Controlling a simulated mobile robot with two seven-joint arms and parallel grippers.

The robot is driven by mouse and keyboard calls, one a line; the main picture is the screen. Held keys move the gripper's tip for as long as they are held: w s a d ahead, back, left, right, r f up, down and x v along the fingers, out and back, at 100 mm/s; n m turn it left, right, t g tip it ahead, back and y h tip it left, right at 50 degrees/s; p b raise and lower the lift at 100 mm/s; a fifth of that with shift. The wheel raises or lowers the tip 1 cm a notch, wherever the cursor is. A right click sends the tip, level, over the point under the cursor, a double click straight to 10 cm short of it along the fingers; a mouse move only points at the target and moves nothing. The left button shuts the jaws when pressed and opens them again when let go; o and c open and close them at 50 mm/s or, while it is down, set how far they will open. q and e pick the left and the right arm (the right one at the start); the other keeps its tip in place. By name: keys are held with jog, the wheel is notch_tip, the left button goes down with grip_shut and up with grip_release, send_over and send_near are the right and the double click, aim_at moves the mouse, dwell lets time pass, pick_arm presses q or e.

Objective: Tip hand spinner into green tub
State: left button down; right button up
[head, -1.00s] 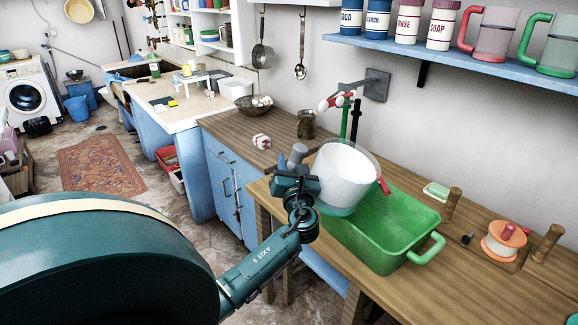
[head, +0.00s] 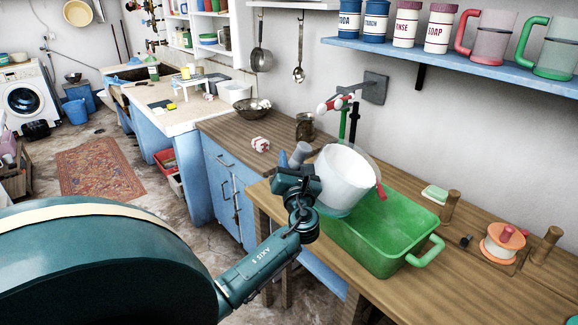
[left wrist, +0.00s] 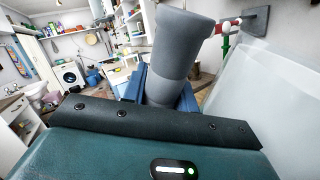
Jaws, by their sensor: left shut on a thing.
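The hand spinner (head: 345,183) is a white tub inside a clear shell, with a red part at its right and a grey handle at its left. It is tilted over the left part of the green tub (head: 385,240), which stands on the wooden counter. My left gripper (head: 298,166) is shut on the grey handle; the handle also fills the middle of the left wrist view (left wrist: 180,55), with the clear shell at the right. The spinner's inside is hidden. My right gripper is not in view.
A tap (head: 350,105) rises behind the spinner. A soap dish (head: 434,194), wooden posts (head: 449,207) and an orange and pink object (head: 503,242) stand right of the tub. A shelf (head: 450,62) with jars and mugs hangs above.

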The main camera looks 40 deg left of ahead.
aim_at(303, 146)
pick_arm(q)
jog(key=shift+w+d+r+m+t, duration=0.1)
jog(key=shift+d+r+m+t, duration=0.15)
jog(key=shift+r+m, duration=0.4)
jog(key=shift+r, duration=0.1)
jog(key=shift+w+d+r+m+t, duration=0.3)
jog(key=shift+d+r+m, duration=0.1)
jog(key=shift+r+m, duration=0.2)
jog(key=shift+w+d+r+m+t, duration=0.15)
jog(key=shift+d+r+m+t, duration=0.1)
jog(key=shift+d+r+m, duration=0.3)
jog(key=shift+a+r, duration=0.1)
jog(key=shift+a, duration=0.05)
jog(key=shift+w+d+r+m+t, duration=0.15)
jog(key=shift+d+r+m+t, duration=0.1)
jog(key=shift+r+m+t, duration=0.1)
jog(key=shift+w+d+r+m+t, duration=0.2)
jog(key=shift+w+d+r+m, duration=0.05)
jog(key=shift+d+r+m, duration=0.3)
jog(key=shift+w+d+r+m+t, duration=0.2)
jog(key=shift+d+r+m, duration=0.15)
jog(key=shift+r, duration=0.25)
